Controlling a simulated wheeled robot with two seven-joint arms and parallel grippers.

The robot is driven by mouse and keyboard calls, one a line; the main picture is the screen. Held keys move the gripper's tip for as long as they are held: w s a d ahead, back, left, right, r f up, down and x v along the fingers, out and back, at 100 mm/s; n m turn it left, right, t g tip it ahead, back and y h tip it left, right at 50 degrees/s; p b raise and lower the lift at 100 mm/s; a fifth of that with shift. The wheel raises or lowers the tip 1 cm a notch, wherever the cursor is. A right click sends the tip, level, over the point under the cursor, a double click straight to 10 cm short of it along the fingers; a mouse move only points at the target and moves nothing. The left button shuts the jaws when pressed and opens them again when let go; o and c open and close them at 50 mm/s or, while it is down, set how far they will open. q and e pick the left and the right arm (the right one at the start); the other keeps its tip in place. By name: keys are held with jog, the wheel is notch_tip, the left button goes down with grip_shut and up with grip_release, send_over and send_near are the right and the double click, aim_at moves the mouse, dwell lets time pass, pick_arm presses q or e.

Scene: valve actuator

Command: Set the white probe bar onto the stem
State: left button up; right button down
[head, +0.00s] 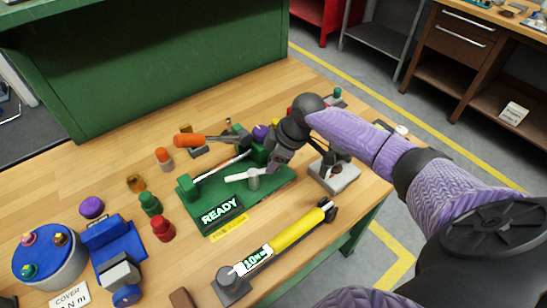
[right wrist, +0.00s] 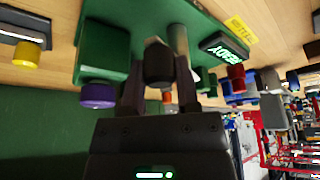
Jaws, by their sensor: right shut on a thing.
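The white probe bar (head: 240,177) lies roughly level over the green stand (head: 222,191). Its right end reaches my right gripper (head: 274,166), which comes in from the right. A grey upright stem (head: 254,183) shows just under the bar; I cannot tell whether the two touch. In the right wrist view my right gripper (right wrist: 160,92) is shut around a dark cylindrical piece (right wrist: 158,64), apparently the bar's grip. A grey post (right wrist: 180,40) stands close beside it. The white part of the bar is not clear there. My left gripper is out of view.
The stand carries a READY display (head: 221,211). A yellow tool (head: 297,231) lies in front of it. A grey block fixture (head: 341,180) is to the right. Green (head: 150,204) and red (head: 162,229) knobs and a blue device (head: 113,240) stand left. An orange-handled tool (head: 189,141) lies behind.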

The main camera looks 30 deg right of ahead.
jog(key=m+p, duration=0.1)
jog(key=p, duration=0.2)
jog(key=s+a+r+m+t+h+p, duration=0.1)
jog(key=m+p, duration=0.1)
jog(key=p, duration=0.2)
jog(key=shift+s+m, duration=0.3)
jog(key=shift+s+a+f+m+t+h+p, duration=0.25)
jog(key=shift+a+m+h+p, duration=0.35)
jog(key=shift+m+p, duration=1.05)
jog(key=shift+s+a+f+m+g+h+p, duration=0.1)
jog(key=shift+s+a+m+h+p, duration=0.4)
jog(key=shift+m+p, duration=1.15)
jog(key=shift+s+a+f+m+t+h+p, duration=0.15)
jog(key=shift+a+m+h+p, duration=0.55)
jog(key=shift+m+p, duration=0.9)
jog(key=shift+s+m, duration=0.1)
jog(key=shift+m, duration=0.3)
jog(key=shift+c, duration=1.7)
grip_release()
jog(key=p+v, duration=0.6)
jog(key=v, duration=0.4)
